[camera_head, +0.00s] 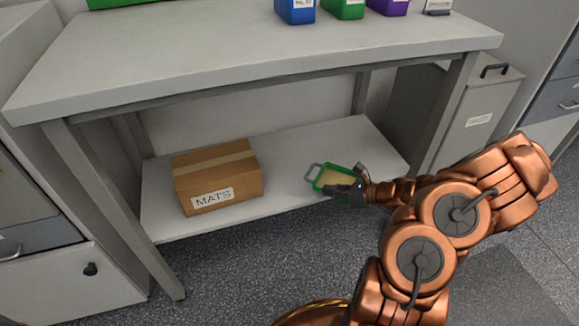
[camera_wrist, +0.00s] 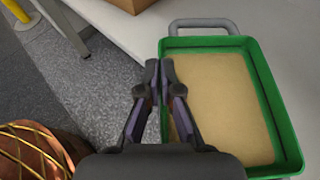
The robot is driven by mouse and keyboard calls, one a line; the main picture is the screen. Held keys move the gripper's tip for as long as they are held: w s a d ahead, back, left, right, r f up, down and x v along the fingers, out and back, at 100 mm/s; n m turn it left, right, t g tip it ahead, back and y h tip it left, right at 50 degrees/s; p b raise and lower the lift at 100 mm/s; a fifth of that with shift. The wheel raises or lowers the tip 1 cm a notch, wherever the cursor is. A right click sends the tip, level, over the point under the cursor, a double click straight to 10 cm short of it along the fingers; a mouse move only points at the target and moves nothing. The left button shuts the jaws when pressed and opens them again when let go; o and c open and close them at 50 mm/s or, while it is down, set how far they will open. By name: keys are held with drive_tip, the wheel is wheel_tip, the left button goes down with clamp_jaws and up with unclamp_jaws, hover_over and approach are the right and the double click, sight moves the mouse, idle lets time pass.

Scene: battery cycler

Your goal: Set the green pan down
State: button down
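The green pan (camera_head: 317,181) is at the right part of the lower shelf (camera_head: 290,147) in the head view, level or nearly so. It has a grey loop handle on its far left side and a tan, sandy fill. In the wrist view the pan (camera_wrist: 271,95) fills the right side, its handle at the top. My gripper (camera_head: 357,187) is at the pan's near side; in the wrist view its fingers (camera_wrist: 160,70) are closed together on the pan's left wall. I cannot tell whether the pan's underside touches the shelf.
A cardboard box labelled MATS (camera_head: 230,172) stands on the shelf's left part. Bare shelf lies between box and pan. The worktop (camera_head: 250,52) overhangs the shelf, with blue (camera_head: 295,11), green and purple bins on it. Table legs stand at both sides.

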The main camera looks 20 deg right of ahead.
sight(328, 166)
drive_tip(key=w+d+b, duration=0.1)
drive_tip(key=w+d, duration=0.1)
drive_tip(key=w, duration=0.2)
drive_tip(key=w+d+f+b, duration=0.1)
drive_tip(key=w+d, duration=0.1)
drive_tip(key=w, duration=0.2)
drive_tip(key=w+d+b, duration=0.1)
drive_tip(key=w+d, duration=0.1)
drive_tip(key=w, duration=0.2)
drive_tip(key=shift+w+d+f, duration=0.25)
drive_tip(key=shift+w+d+b, duration=0.3)
drive_tip(key=shift+w+b, duration=0.1)
drive_tip(key=shift+w, duration=0.3)
drive_tip(key=shift+f+b, duration=0.9)
drive_tip(key=shift+f, duration=0.8)
drive_tip(key=shift+f, duration=0.1)
drive_tip(key=c, duration=1.3)
unclamp_jaws()
